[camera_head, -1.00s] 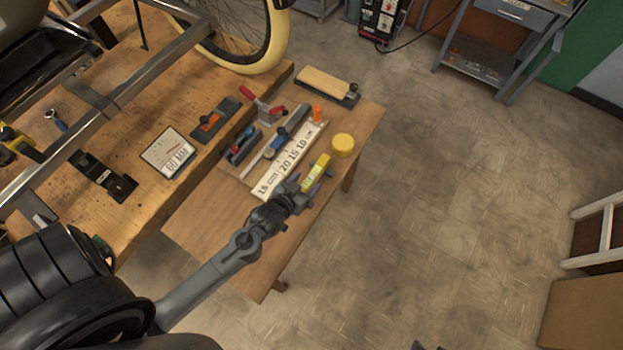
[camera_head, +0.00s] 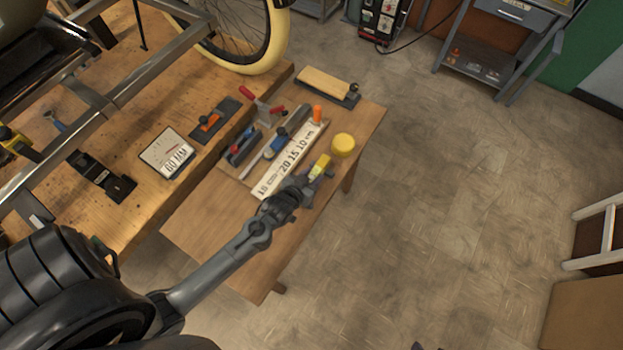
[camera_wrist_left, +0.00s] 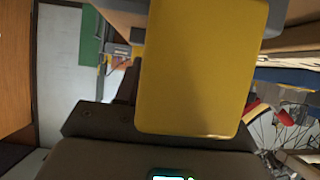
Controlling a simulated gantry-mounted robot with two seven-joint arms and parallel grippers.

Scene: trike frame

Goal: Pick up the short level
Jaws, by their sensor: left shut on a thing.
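The short level (camera_head: 320,167) is a small yellow bar at the right side of the small wooden table (camera_head: 215,225). My left gripper (camera_head: 309,182) reaches over that table from the lower left and is shut on the level; the fingers hide its near part. In the left wrist view the level's yellow face (camera_wrist_left: 200,65) fills the middle, close to the camera. I cannot tell whether the level is clear of the tabletop. My right gripper is not in view.
A white ruler (camera_head: 287,160) lies just left of the gripper. A yellow round tub (camera_head: 343,145) stands just beyond the level, with an orange cylinder (camera_head: 317,113) further back. Several hand tools lie left of the ruler. The table's front part is bare.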

